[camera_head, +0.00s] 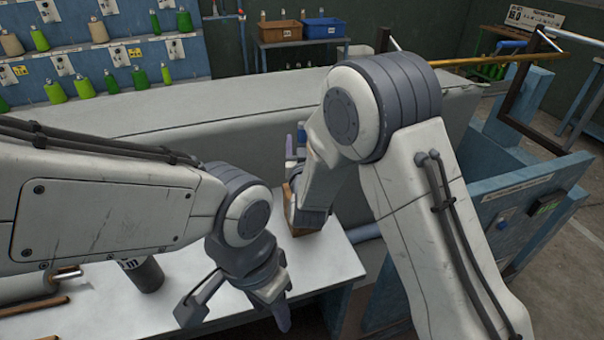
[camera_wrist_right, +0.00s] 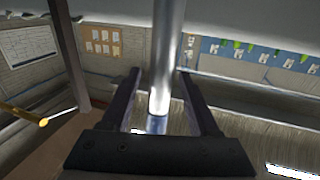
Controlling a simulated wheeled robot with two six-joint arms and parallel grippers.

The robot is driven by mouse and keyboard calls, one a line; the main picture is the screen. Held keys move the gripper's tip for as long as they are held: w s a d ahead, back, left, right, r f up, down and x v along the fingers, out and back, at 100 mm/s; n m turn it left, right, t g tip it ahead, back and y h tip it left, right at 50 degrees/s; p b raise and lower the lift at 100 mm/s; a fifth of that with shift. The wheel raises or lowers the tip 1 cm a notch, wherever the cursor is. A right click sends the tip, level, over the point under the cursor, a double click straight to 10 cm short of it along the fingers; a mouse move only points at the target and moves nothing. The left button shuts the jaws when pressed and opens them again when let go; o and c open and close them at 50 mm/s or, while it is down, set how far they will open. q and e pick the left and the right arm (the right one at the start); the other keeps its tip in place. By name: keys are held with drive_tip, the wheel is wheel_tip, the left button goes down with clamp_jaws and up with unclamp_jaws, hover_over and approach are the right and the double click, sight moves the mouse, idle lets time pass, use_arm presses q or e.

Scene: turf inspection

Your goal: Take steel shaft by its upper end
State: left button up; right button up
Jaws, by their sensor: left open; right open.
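The steel shaft (camera_wrist_right: 167,60) shows in the right wrist view as a bright, smooth metal rod running from the top edge down between my right gripper's fingers. My right gripper (camera_wrist_right: 160,78) is open, with one dark finger on each side of the rod. A gap shows on both sides, and I see no grip on it. In the head view my right arm hides most of this spot, and I cannot make out the shaft clearly there. My left gripper (camera_head: 236,311) is open and empty above the white table's front part.
The white table (camera_head: 215,322) carries a dark cylinder (camera_head: 144,274) at the left. A long grey turf-like bed (camera_head: 240,105) lies behind. A blue cabinet (camera_head: 525,205) stands at the right. Orange (camera_head: 281,31) and blue (camera_head: 323,28) bins stand at the back.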

drive_tip(key=shift+w, duration=0.5)
clamp_jaws()
idle(1.1)
